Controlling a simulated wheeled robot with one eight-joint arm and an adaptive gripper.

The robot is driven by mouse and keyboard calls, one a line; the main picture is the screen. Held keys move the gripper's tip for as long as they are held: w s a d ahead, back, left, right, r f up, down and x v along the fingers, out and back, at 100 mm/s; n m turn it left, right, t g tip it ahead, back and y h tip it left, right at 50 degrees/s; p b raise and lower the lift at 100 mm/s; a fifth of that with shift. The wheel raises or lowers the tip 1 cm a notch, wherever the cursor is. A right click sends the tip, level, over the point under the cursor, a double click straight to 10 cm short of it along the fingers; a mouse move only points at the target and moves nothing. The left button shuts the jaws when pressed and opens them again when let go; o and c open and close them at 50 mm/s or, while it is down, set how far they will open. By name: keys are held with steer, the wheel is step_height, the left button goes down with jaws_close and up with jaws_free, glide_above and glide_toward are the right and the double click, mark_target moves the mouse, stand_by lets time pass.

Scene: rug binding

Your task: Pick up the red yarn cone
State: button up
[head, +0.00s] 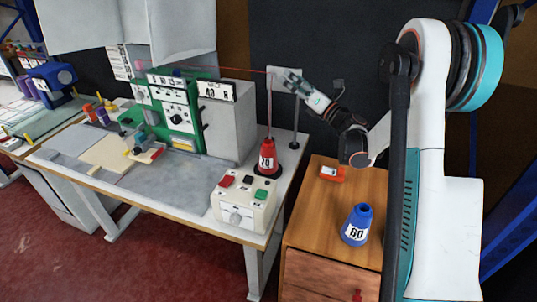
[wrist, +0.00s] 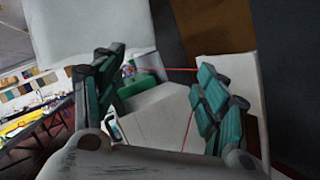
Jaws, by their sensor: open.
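The red yarn cone (head: 268,158) stands upright on a dark round base at the right end of the machine table, with a white number label on its front. A red thread runs up from it past a thin stand and left to the green machine. My gripper (head: 290,80) is above the cone, near the top of the stand. In the wrist view my gripper (wrist: 160,88) is open, with its two teal-padded fingers apart and nothing held. The red thread (wrist: 170,69) shows between and beyond the fingers there. The cone itself does not show in the wrist view.
A control box (head: 240,202) with buttons stands in front of the cone. The green and grey machine (head: 180,115) is to its left. A blue cone (head: 357,225) marked 60 and an orange object (head: 332,173) are on the wooden cabinet (head: 310,228) at right.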

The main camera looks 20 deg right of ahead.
step_height(320, 180, down, 14)
steer(key=s+n+g+y, duration=0.3)
steer(key=n+g, duration=0.2)
steer(key=n, duration=0.3)
steer(key=n+g+y+p, duration=0.1)
steer(key=n+g, duration=0.3)
glide_toward(274, 146)
steer(key=a, duration=0.1)
steer(key=x, duration=0.2)
steer(key=b+x, duration=0.1)
steer(key=x, duration=0.2)
steer(key=shift+w+a+f, duration=0.1)
steer(key=shift+w+f, duration=0.05)
steer(key=shift+w, duration=0.25)
steer(key=shift+b+x, duration=1.2)
steer(key=shift+x, duration=1.85)
steer(key=shift+w+r, duration=0.2)
steer(key=shift+r, duration=0.1)
jaws_close()
